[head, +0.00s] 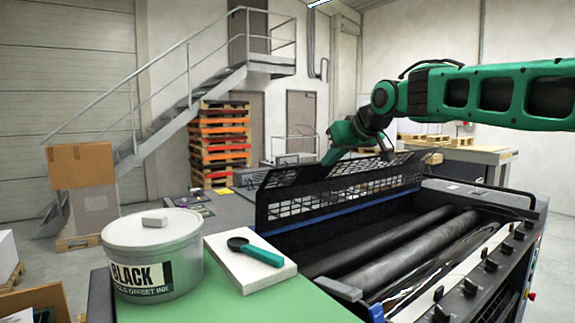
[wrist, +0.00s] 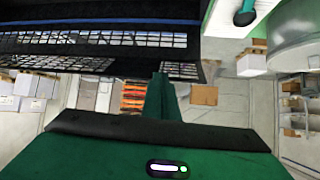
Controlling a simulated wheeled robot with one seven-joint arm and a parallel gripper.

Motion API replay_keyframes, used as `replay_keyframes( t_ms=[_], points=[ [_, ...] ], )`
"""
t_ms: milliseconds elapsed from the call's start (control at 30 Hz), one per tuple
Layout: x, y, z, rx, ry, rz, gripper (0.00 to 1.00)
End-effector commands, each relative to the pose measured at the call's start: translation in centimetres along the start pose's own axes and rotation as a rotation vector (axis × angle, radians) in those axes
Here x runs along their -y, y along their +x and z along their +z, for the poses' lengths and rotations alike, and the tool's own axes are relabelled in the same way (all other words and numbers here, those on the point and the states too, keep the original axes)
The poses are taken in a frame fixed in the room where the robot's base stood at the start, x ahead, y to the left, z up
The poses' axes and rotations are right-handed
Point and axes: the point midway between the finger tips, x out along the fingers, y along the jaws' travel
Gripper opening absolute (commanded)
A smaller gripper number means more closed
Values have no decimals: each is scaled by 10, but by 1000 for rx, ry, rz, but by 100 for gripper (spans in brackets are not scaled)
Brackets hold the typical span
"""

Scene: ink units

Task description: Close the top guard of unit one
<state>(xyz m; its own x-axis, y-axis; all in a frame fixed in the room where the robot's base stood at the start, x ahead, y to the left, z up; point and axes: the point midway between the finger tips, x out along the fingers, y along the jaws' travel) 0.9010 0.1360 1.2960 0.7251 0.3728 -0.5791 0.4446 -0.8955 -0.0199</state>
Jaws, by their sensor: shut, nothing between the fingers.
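The top guard (head: 340,187) is a black panel with mesh windows. It stands raised and tilted along the far side of the ink unit (head: 440,195), leaving the dark rollers (head: 400,240) uncovered. My gripper (head: 328,158) is shut and empty, pointing down at the guard's upper edge from the far side. In the wrist view the guard (wrist: 110,40) spans the upper left, and my green fingers (wrist: 159,80) reach its edge. I cannot tell whether they touch it.
A grey ink tin marked BLACK (head: 155,265) stands on a green top (head: 215,305), beside a white block (head: 225,265) with a green-handled tool (head: 258,252) on it. Stacked pallets (head: 218,140) and stairs (head: 190,105) are behind. Space above the rollers is free.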

Motion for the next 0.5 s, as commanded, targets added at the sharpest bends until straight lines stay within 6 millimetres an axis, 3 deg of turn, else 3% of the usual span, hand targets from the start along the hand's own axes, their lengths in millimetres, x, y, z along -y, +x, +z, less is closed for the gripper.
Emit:
replay_keyframes(
  t_ms=[33,100,200,367,500],
  points=[
    [20,8,-24,-40,-31,-38,0],
    [44,14,-48,-88,-65,-81,0],
    [64,17,-70,-131,-93,-119,0],
    [75,25,-80,-151,-105,-138,0],
    [78,43,-81,-148,-105,-138,0]
  ],
)
